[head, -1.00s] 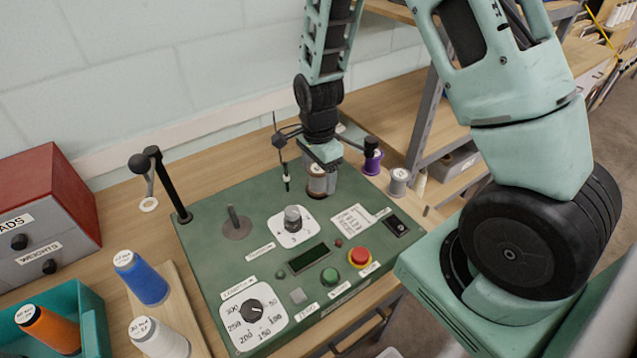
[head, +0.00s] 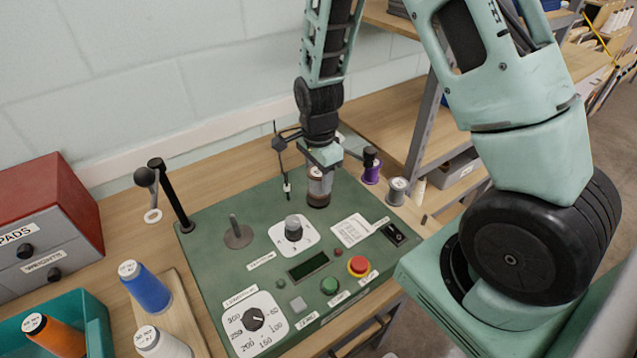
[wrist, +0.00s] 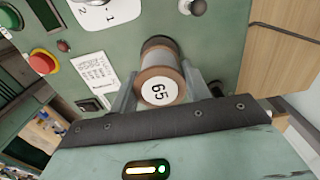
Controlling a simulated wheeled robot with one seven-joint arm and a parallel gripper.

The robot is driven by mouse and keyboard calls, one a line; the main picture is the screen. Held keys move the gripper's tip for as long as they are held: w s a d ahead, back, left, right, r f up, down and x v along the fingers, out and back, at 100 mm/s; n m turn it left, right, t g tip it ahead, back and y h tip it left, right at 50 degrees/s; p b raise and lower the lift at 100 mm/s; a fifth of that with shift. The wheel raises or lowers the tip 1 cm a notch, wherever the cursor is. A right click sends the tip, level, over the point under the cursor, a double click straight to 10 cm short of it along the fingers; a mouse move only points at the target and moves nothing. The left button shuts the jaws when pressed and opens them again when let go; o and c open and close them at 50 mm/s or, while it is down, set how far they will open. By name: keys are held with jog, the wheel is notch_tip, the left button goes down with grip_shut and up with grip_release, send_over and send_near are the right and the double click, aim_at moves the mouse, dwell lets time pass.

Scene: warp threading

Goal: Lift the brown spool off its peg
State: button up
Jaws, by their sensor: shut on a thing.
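The brown spool (head: 318,199) stands upright at the back of the green panel (head: 205,265). In the wrist view the spool (wrist: 158,88) shows its round white label, marked 65, with a brown rim and a grey wound middle. My gripper (head: 320,172) points down over it from above. In the wrist view my gripper (wrist: 160,88) has one finger on each side of the spool and is shut on it. The peg is hidden inside the spool. I cannot tell whether the spool's lower end is clear of the panel.
A purple spool (head: 371,173) and a grey spool (head: 397,191) stand to the right. A metal post (head: 235,228) and a black guide post (head: 173,195) rise on the left. A knob (head: 293,228) and red button (head: 358,266) sit in front. The wall is close behind.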

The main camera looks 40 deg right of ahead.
aim_at(318, 171)
jog(key=shift+r+p, duration=1.95)
jog(key=shift+r, duration=0.5)
